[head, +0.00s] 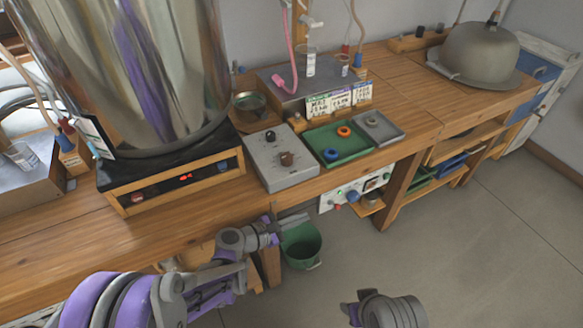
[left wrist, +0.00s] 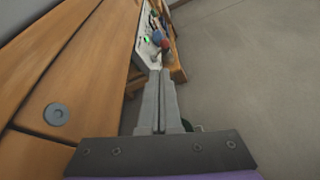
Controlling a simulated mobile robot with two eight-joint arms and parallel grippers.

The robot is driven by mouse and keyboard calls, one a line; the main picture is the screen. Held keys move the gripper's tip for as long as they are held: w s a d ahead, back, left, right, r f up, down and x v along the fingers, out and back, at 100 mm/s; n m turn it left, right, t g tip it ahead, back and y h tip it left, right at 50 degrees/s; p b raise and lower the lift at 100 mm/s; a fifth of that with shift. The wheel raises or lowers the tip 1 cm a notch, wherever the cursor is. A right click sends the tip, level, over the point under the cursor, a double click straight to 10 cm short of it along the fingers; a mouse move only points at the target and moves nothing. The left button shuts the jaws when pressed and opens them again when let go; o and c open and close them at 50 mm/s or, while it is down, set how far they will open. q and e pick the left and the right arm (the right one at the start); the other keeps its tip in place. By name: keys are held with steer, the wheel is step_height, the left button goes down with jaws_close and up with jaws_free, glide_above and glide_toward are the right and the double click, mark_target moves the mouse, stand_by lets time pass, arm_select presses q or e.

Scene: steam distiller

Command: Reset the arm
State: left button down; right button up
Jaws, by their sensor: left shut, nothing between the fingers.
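My left arm, purple and grey, comes in from the lower left in the head view. Its gripper (head: 277,229) is in front of the bench's front edge, above the green bucket. In the left wrist view the two grey fingers (left wrist: 162,78) lie together, with nothing between them. Their tips point toward the white panel with knobs (left wrist: 152,45) under the bench. A grey and purple part of my right arm (head: 388,310) shows at the bottom of the head view; its fingers cannot be made out.
A wooden bench (head: 418,117) carries a large metal vessel (head: 125,70), a grey control box (head: 282,160), a green tray (head: 340,152) with two rings and a grey dome (head: 480,52). A green bucket (head: 301,246) stands beneath. The floor (head: 470,240) at right is clear.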

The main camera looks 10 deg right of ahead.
arm_select(q)
steer(key=s+a+r+m+g+y, duration=0.25)
steer(key=s+a+m+y, duration=1.05)
steer(key=s+a+m, duration=1)
steer(key=a+r+n+p, duration=0.2)
steer(key=r+p, duration=0.8)
steer(key=r, duration=0.2)
steer(key=s+a+r+n+t+p, duration=0.1)
steer(key=r+n+p, duration=0.1)
steer(key=r+p, duration=0.9)
steer(key=shift+s+a+r, duration=0.3)
steer(key=shift+a+r, duration=0.1)
steer(key=shift+r, duration=0.5)
arm_select(e)
step_height(320, 180, up, 24)
steer(key=w+t, duration=0.1)
steer(key=shift+w, duration=0.25)
arm_select(q)
steer(key=shift+s, duration=0.15)
arm_select(e)
steer(key=shift+s, duration=0.15)
